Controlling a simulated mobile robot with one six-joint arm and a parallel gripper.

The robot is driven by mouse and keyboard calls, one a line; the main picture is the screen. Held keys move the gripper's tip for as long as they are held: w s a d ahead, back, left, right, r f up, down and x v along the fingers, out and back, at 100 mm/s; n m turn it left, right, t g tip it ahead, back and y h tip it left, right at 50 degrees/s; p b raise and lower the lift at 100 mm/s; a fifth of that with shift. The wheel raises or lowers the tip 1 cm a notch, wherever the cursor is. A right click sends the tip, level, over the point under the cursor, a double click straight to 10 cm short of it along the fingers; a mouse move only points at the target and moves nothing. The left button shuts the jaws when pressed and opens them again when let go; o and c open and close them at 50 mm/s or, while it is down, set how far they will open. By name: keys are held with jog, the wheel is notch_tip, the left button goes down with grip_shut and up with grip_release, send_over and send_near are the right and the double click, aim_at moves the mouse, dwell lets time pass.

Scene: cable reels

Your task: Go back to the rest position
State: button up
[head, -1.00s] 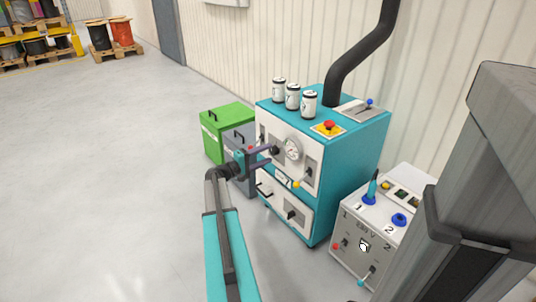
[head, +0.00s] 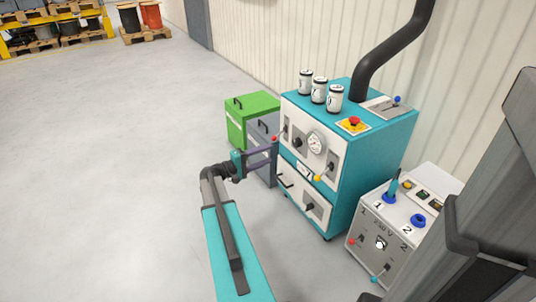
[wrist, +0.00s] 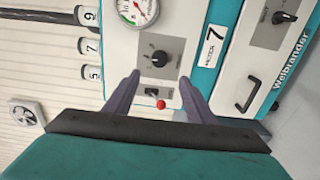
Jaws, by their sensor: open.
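My gripper (head: 262,157) is open and empty in the head view, in front of the left side of the teal machine (head: 352,190). In the wrist view my gripper (wrist: 158,92) has its two fingers apart, pointing at the machine's white front panel. A small lever with a red knob (wrist: 160,104) shows between the fingers; I cannot tell how far away it is. A black rotary knob (wrist: 158,60) and a gauge (wrist: 138,10) lie beyond. My teal and grey arm reaches forward from the bottom of the head view.
A green bin (head: 250,115) and a grey bin (head: 262,135) stand left of the machine. A white power box (head: 385,240) stands to its right. Several cans sit on the machine, with a black hose (head: 392,65) behind. The floor at left is clear.

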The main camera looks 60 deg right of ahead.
dwell(0.4)
jog(key=w+a+r+n+t+h+p, duration=0.1)
jog(key=w+a+r+n+t+p, duration=0.15)
jog(key=w+a+p, duration=0.6)
jog(key=w+a+f+n+t+y+p, duration=0.1)
jog(key=w+a+f+n+t+p, duration=0.15)
jog(key=a, duration=0.55)
jog(key=w+a+f+n+t+y+p, duration=0.1)
jog(key=w+a+f+p, duration=0.2)
jog(key=a, duration=0.6)
jog(key=s+a+f+y+p, duration=0.2)
jog(key=s+a+y+p, duration=0.2)
jog(key=a, duration=1)
jog(key=s+a+f+g+y+p, duration=0.1)
jog(key=s+a+f+y+p, duration=0.2)
jog(key=s+a, duration=0.7)
jog(key=s+a+f+y+p, duration=0.2)
jog(key=s+a+y+p, duration=0.3)
jog(key=a, duration=1.3)
jog(key=s+y, duration=0.2)
jog(key=s, duration=0.1)
jog(key=shift+a+f+n+g, duration=0.2)
jog(key=shift+f+n+g, duration=0.1)
jog(key=shift+f, duration=0.1)
